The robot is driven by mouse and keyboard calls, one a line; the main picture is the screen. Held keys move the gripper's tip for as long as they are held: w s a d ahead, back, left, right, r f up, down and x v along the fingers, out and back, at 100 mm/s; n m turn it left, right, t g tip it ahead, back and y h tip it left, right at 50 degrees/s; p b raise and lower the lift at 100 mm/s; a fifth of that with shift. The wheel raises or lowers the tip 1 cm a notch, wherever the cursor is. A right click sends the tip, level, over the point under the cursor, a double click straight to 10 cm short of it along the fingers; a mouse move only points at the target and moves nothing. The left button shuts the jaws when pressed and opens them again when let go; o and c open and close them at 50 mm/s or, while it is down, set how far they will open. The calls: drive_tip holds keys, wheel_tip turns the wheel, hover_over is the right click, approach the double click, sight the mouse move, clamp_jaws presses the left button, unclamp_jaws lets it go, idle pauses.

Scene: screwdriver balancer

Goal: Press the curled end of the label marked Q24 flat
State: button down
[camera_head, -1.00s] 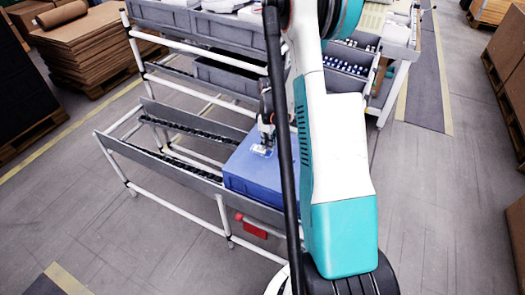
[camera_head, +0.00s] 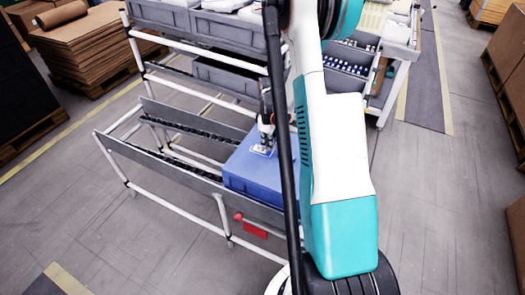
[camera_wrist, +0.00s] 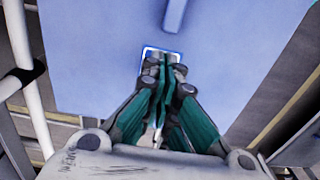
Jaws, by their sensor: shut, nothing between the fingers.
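A blue box (camera_head: 252,178) sits on the lower rack and fills much of the wrist view (camera_wrist: 90,60). A small white label with a blue edge (camera_wrist: 147,52) lies on its top face. The label also shows in the head view (camera_head: 258,151) beside my fingertips. My gripper (camera_wrist: 163,66) is shut with nothing between its fingers. Its tips overlap the label in the wrist view and hide most of it. I cannot read the marking or see the curled end. I cannot tell whether the tips touch the label.
The white-railed rack (camera_head: 165,170) has an empty lower lane left of the box. Grey bins (camera_head: 228,76) stand on the shelf above. A red tag (camera_head: 255,231) hangs below the box. Cardboard stacks (camera_head: 85,48) stand at the back left. The front-left floor is clear.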

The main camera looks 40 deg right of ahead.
drive_tip(key=shift+f, duration=0.35)
idle(0.8)
drive_tip(key=shift+r, duration=0.1)
drive_tip(key=shift+r, duration=0.55)
drive_tip(key=s+d+r+p, duration=0.1)
drive_tip(key=s+r+p, duration=0.2)
drive_tip(key=r, duration=0.4)
drive_tip(key=shift+s+d+p, duration=0.15)
drive_tip(key=shift+p, duration=0.3)
idle(0.4)
